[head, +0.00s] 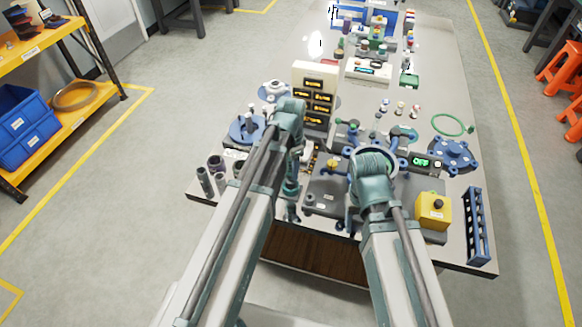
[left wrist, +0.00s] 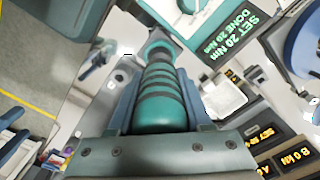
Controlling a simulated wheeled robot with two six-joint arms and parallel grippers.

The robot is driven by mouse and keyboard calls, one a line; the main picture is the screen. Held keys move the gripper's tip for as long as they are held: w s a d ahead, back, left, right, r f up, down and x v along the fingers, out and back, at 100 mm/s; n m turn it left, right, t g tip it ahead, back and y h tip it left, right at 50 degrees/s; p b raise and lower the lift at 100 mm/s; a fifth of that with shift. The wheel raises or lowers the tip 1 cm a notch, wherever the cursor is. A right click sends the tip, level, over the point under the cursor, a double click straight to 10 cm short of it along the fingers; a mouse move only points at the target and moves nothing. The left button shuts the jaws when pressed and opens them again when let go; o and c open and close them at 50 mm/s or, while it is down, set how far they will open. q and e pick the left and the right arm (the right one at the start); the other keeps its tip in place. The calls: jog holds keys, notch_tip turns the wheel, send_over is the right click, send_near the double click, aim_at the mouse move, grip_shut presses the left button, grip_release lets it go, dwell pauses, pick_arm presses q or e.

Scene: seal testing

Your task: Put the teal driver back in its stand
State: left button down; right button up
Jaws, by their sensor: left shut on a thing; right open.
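The teal driver (left wrist: 163,105) has dark bands around its handle and lies between the two fingers of my left gripper (left wrist: 158,80), which is shut on it. In the head view my left gripper (head: 291,190) hangs below its wrist at the front middle of the bench. The driver is hard to tell from the teal gripper parts there. My right gripper (head: 352,212) is over the dark plate at the right; its fingers are mostly hidden by its wrist, and it is open. I cannot pick out the driver's stand in either view.
A cream display stack (head: 315,88) stands just beyond my left wrist. Grey cylinders (head: 212,172) stand at the left front edge. A yellow button box (head: 433,210), a blue rack (head: 478,225) and a blue flange (head: 453,154) are at the right.

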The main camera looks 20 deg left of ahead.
pick_arm(q)
jog(key=shift+f, duration=0.1)
jog(key=shift+f+b, duration=0.3)
jog(key=shift+b, duration=0.1)
jog(key=shift+c, duration=1.2)
grip_release()
jog(key=shift+r, duration=0.1)
jog(key=shift+r+p, duration=2.5)
jog(key=shift+p, duration=0.1)
jog(key=shift+s+f, duration=0.1)
